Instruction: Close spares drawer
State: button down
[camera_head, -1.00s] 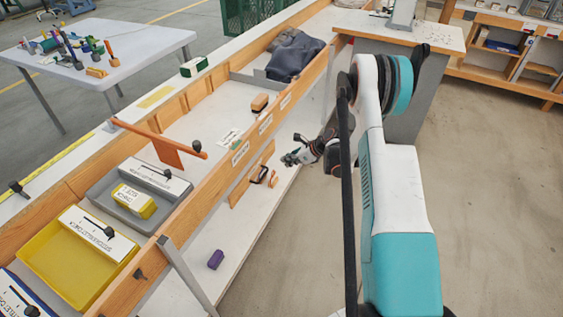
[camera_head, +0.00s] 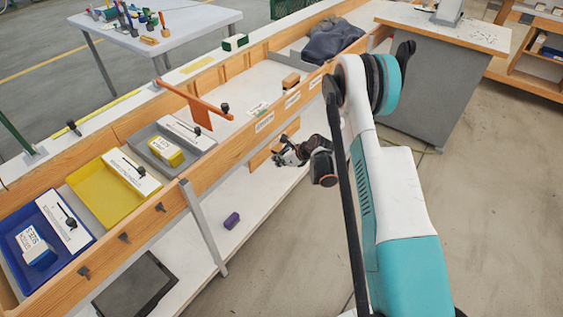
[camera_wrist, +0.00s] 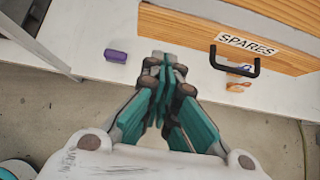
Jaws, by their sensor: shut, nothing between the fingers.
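The spares drawer has a wooden front (camera_wrist: 195,37) with a white SPARES label and a black bar handle (camera_wrist: 257,68), at the upper right of the wrist view. In the head view, its front (camera_head: 259,158) shows below the bench rail, partly hidden behind my gripper. I cannot tell how far it stands out. My gripper (camera_head: 284,155) is shut and empty, with its fingertips (camera_wrist: 166,62) left of the handle in the wrist view. I see no clear contact with the drawer.
A purple block (camera_wrist: 115,56) lies on the white lower shelf (camera_head: 205,240), left of my fingers. Small orange items (camera_wrist: 238,85) lie near the handle. The bench above holds yellow (camera_head: 92,195) and blue (camera_head: 28,278) trays. The floor at right is open.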

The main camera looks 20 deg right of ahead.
jog(key=shift+w+a+f+b, duration=0.55)
jog(key=shift+w+a+f, duration=0.15)
jog(key=shift+w, duration=0.4)
jog(key=shift+w+a+f+b, duration=0.55)
jog(key=shift+w+a, duration=0.25)
jog(key=shift+w, duration=0.25)
jog(key=shift+w+a+f+b, duration=0.5)
jog(key=shift+w+a+f, duration=0.25)
jog(key=shift+w, duration=0.35)
